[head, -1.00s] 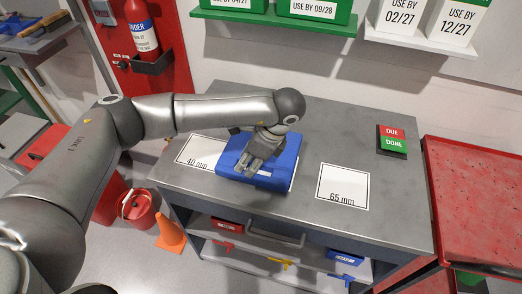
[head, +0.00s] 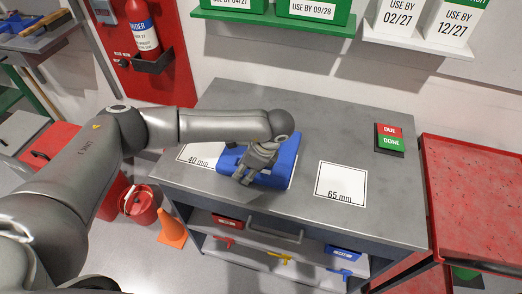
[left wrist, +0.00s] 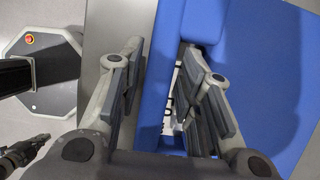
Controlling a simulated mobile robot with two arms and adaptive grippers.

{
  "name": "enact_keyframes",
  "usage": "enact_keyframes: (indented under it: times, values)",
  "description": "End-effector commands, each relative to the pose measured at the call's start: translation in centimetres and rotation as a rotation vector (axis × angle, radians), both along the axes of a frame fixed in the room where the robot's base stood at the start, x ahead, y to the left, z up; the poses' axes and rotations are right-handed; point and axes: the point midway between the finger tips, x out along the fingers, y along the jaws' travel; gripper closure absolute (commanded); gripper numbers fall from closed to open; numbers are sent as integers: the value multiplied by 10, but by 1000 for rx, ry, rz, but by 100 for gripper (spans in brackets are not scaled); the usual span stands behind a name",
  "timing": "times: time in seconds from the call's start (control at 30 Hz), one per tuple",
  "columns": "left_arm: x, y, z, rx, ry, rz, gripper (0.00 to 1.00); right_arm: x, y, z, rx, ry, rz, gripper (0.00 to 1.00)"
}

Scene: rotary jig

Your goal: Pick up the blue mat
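The blue mat (head: 285,165) is a thick, block-like blue piece on the grey worktop, between the cards marked 40 mm and 65 mm. My left gripper (head: 243,179) is over its front left part and hides some of it. In the left wrist view the two fingers (left wrist: 165,95) are apart, with a strip of the blue mat (left wrist: 260,85) between them. The left finger is by the outer edge; the right one is over a gap showing white with dark print. I cannot tell whether the fingers touch the blue.
The 65 mm card (head: 341,185) lies right of the mat, and the 40 mm card (head: 200,154) lies left, partly covered. A DUE/DONE sign (head: 390,138) is at the back right. A red bench (head: 480,200) adjoins on the right. The worktop's right part is mostly clear.

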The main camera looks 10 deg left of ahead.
Motion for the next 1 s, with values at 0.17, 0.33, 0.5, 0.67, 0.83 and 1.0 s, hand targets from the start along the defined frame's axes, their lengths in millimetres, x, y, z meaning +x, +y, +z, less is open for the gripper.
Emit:
enact_keyframes:
  times: [0.17,0.33,0.5,0.67,0.83,1.0]
  values:
    - [0,0,-3,0,0,0,67,0,0,-4,0,0,0,100]
    - [0,0,-4,0,0,0,67,0,0,-5,0,0,0,100]
    - [0,0,-4,0,0,0,67,0,0,-5,0,0,0,100]
    - [0,0,-4,0,0,0,76,0,0,-5,0,0,0,100]
    - [0,0,-4,0,0,0,98,0,0,-5,0,0,0,100]
    - [0,0,-4,0,-1,1,100,0,0,-5,0,0,0,100]
